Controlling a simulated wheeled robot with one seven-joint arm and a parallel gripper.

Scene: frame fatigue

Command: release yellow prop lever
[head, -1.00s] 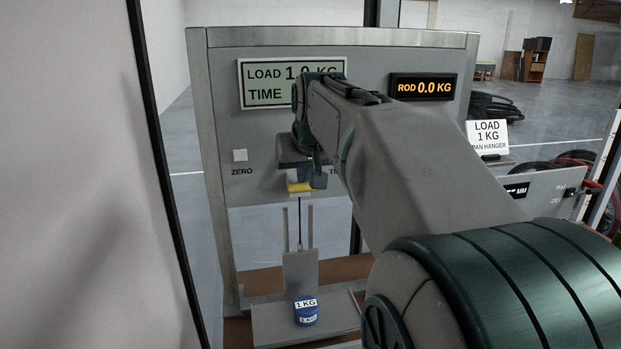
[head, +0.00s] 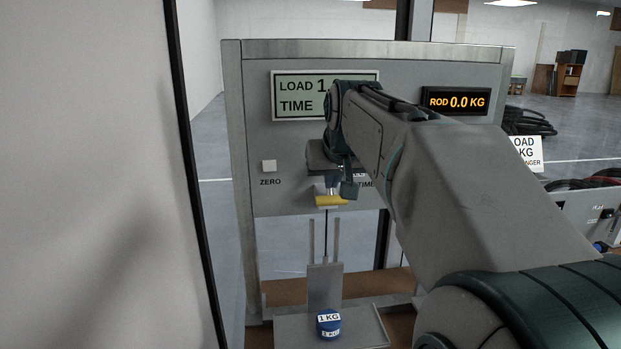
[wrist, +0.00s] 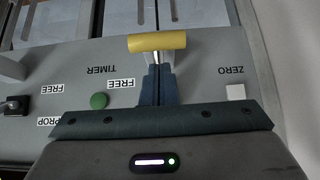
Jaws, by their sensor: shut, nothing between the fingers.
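The yellow lever handle (head: 331,200) sticks out from the lower part of the grey panel. In the wrist view it is a yellow crossbar (wrist: 157,42) on a short metal stem. My gripper (head: 335,183) is at the lever, in front of the panel. Its fingers (wrist: 158,70) are shut and empty, with their tips close to the stem and crossbar. I cannot tell whether they touch. Signs reading PROP (wrist: 48,121) and FREE (wrist: 121,84) show in the wrist view. My arm hides part of the panel in the head view.
A blue 1 KG weight (head: 329,323) sits on the hanging pan (head: 366,335) below. A white ZERO button (head: 268,166) and a green button (wrist: 99,101) are nearby. The partly hidden load display (head: 297,95) and ROD 0.0 KG display (head: 457,101) are above. A pale wall (head: 85,170) stands left.

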